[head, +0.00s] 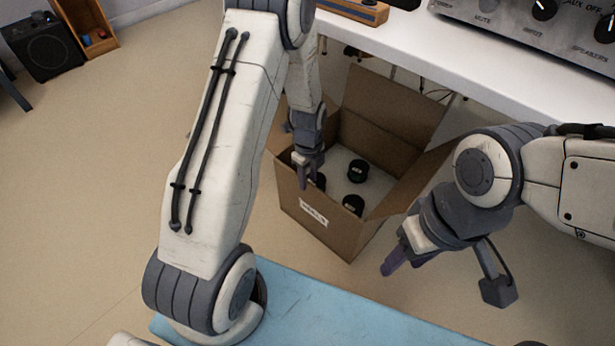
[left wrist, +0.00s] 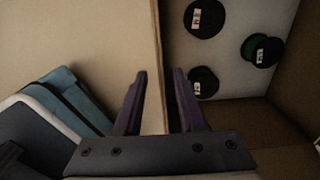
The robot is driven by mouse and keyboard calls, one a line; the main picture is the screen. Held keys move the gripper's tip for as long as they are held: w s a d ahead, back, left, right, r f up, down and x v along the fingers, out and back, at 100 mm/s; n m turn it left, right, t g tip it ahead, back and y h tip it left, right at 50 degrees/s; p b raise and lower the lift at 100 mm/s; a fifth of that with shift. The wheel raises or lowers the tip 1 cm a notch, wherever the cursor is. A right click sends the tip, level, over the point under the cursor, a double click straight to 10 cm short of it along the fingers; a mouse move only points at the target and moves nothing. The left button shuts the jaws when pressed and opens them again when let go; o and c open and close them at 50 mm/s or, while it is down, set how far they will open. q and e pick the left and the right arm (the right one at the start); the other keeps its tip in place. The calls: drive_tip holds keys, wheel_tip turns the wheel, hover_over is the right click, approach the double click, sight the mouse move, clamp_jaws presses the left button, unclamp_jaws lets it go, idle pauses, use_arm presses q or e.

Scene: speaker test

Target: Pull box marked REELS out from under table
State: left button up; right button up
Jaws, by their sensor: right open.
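The open cardboard box (head: 372,223) stands on the floor by the table (head: 400,42), its far part close to the table's edge. A white label (head: 313,212) is on its near side; the lettering is too small to read surely. Several dark reels (head: 358,170) lie inside. My left gripper (head: 306,182) is at the box's near-left rim. In the left wrist view its fingers (left wrist: 158,100) are open, one on each side of the box wall (left wrist: 158,50), with gaps to it. My right gripper (head: 394,264) is open and empty, right of the box.
A metal amplifier (head: 500,22) with knobs and a wooden item (head: 352,10) are on the table. A black speaker (head: 42,45) and a wooden cabinet (head: 88,25) stand at the far left.

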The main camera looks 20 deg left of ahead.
use_arm(q)
wheel_tip(320, 180, down, 10)
drive_tip(key=b, duration=0.6)
clamp_jaws()
idle(1.2)
